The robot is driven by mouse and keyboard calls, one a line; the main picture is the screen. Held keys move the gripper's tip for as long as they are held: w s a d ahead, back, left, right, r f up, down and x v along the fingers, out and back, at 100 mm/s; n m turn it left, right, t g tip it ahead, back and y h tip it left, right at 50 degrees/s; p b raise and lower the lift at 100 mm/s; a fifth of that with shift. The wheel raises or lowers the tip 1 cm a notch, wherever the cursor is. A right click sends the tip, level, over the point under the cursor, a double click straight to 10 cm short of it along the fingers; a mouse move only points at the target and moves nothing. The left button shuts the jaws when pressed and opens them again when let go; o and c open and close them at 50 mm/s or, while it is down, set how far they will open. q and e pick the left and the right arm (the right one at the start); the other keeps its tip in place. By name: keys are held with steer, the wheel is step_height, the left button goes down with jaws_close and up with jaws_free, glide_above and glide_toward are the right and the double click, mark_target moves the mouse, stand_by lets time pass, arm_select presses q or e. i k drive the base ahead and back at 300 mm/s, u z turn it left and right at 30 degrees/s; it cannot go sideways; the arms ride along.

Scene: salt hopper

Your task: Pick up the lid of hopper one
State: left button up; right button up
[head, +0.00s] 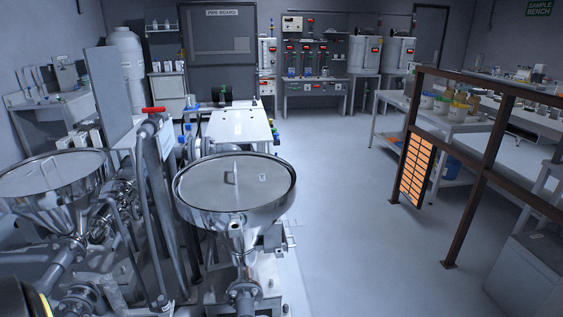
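Two steel funnel-shaped hoppers stand in the near left part of the head view. The nearer hopper (240,217) has a round grey lid (215,190) lying flat on its rim, with a small upright handle (230,176) near the middle and a small white label (263,177) too small to read. The other hopper (50,207) at the left edge also has a flat grey lid (45,172) on it. I cannot tell from the labels which is hopper one. Neither of my grippers shows in this view.
Pipes and valves, one with a red handle (153,110), crowd the space between and behind the hoppers. A white table (238,125) stands behind them. A brown railing (470,185) and benches (440,122) are at the right. The floor (350,220) between is clear.

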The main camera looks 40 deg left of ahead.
mark_target(236, 182)
steer(key=i, duration=2.35)
steer(key=u, duration=3.65)
